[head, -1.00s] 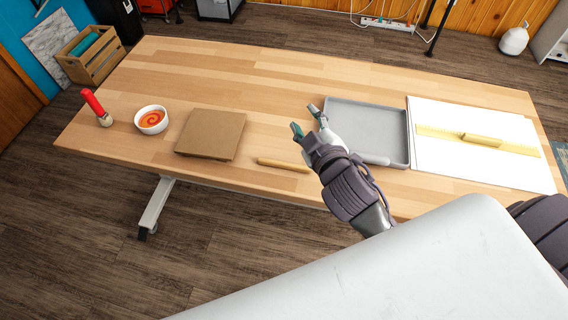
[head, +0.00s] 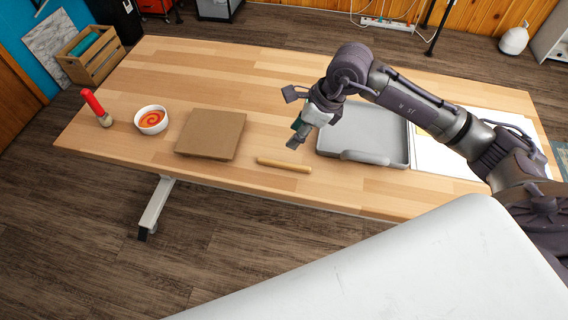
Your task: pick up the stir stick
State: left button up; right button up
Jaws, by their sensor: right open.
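The stir stick (head: 284,165), a short tan wooden stick, lies flat on the wooden table (head: 330,190) near its front edge, between the brown board and the grey tray. My right gripper (head: 292,120) is open and empty. It hangs above the table, up and slightly right of the stick in the picture, apart from it. My right arm comes in from the right, over the white sheet and the grey tray. My left gripper is not in the head view.
A brown board (head: 211,134) lies left of the stick. A grey tray (head: 365,125) stands right of it, partly hidden by my arm. A white sheet (head: 435,157) is at the right.

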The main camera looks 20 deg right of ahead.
jog(key=p, duration=0.1)
send_over(276, 161)
jog(key=s+d, duration=0.1)
jog(key=d, duration=0.1)
notch_tip(276, 161, down, 8)
jog(key=shift+d+r, duration=0.1)
jog(key=shift+d, duration=0.05)
jog(key=x, duration=0.1)
jog(key=p+x, duration=0.1)
jog(key=x, duration=0.3)
jog(key=shift+a+p, duration=0.3)
jog(key=shift+p, duration=0.05)
jog(key=shift+f, duration=0.25)
jog(key=shift+s, duration=0.1)
grip_shut()
